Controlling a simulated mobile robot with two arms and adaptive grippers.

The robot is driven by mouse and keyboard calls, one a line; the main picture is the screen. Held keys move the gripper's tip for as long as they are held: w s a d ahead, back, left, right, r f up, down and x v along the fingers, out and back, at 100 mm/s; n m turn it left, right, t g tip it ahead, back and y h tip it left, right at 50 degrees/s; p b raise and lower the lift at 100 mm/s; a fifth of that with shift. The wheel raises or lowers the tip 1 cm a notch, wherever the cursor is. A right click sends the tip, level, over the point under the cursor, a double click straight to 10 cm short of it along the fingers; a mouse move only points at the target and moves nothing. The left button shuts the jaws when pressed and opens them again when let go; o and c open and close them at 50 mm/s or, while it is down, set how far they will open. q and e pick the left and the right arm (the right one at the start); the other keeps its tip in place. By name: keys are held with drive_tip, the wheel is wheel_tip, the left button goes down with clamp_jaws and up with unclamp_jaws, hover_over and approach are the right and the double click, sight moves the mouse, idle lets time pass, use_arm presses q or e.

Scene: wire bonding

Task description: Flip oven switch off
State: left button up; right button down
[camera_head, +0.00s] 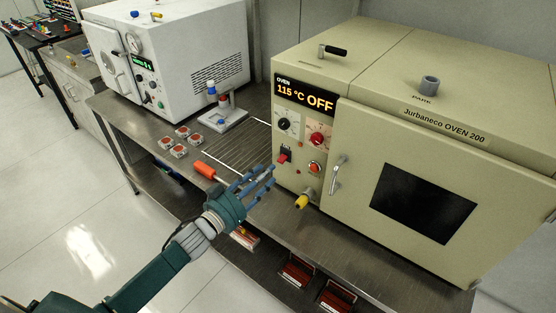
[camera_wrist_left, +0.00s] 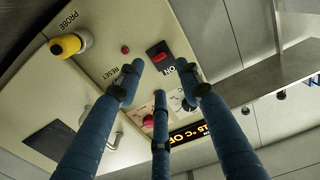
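The beige oven (camera_head: 440,90) stands on the bench at the right. Its display (camera_head: 305,95) reads "115 °C OFF". The red oven switch (camera_head: 284,156) sits low on the control panel, under a dark knob. In the left wrist view the red switch (camera_wrist_left: 159,56) shows in a dark frame beside the word "ON", just beyond my fingertips. My left gripper (camera_head: 262,180) is open and empty, its blue fingers spread, in front of the panel just below the switch. It also shows in the left wrist view (camera_wrist_left: 158,85). Contact with the switch cannot be told. My right gripper is out of view.
A red knob (camera_head: 317,139), an orange-red button (camera_head: 315,167), a yellow probe plug (camera_head: 303,200) and the door handle (camera_head: 337,175) are close by. An orange-handled tool (camera_head: 205,170) and a small stand (camera_head: 222,112) are on the bench. A white machine (camera_head: 185,50) stands behind.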

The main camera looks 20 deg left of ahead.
sight(280, 161)
use_arm(q)
drive_tip(key=p+x, duration=0.1)
drive_tip(key=x, duration=0.6)
drive_tip(key=shift+w+f, duration=0.1)
